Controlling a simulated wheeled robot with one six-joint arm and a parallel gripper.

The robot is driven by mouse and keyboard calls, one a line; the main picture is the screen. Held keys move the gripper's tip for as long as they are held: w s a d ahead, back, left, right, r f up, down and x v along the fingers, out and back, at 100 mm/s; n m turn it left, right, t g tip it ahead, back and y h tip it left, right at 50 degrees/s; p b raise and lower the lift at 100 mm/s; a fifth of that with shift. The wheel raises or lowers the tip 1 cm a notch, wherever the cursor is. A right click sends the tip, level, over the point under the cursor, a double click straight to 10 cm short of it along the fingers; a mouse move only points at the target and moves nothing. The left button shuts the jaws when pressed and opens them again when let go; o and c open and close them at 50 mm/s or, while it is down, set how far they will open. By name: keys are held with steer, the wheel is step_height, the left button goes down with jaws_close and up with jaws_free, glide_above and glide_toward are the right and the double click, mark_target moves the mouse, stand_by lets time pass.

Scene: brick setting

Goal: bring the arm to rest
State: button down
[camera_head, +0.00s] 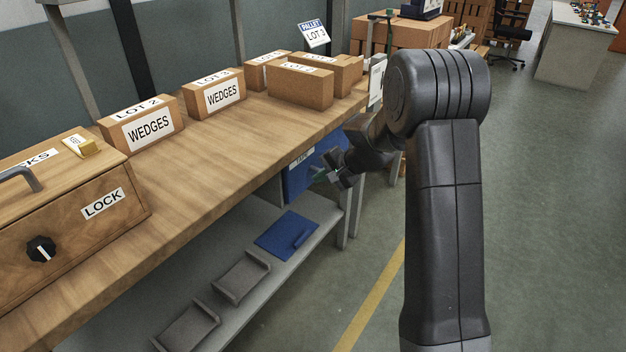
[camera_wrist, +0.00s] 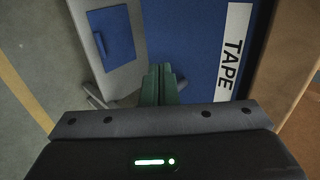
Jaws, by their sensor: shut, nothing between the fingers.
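My gripper (camera_head: 332,178) hangs in front of the workbench's right end, below the level of the top, with my arm bent over from the right. In the wrist view its two green fingertips (camera_wrist: 158,84) are together with nothing between them. Behind it is a blue bin (camera_head: 303,172), which shows in the wrist view with a "TAPE" label (camera_wrist: 233,50). I cannot tell whether the fingers touch the bin. Part of the gripper is hidden behind my own arm in the head view.
The wooden workbench (camera_head: 215,150) carries a "LOCK" box (camera_head: 70,215) and brick-coloured boxes, two labelled "WEDGES" (camera_head: 143,128). The grey lower shelf (camera_head: 262,312) holds a blue tray (camera_head: 287,235) and grey trays (camera_head: 240,277).

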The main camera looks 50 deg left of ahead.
steer(key=p+v, duration=0.1)
steer(key=v, duration=0.9)
steer(key=shift+d, duration=0.25)
glide_toward(304, 177)
step_height(304, 177, down, 4)
steer(key=shift+s+a+r+p, duration=0.1)
steer(key=shift+s+a+p, duration=0.15)
steer(key=shift+a, duration=0.8)
steer(key=shift+s+a+p, duration=0.1)
steer(key=shift+s+a, duration=0.25)
steer(key=shift+a, duration=0.65)
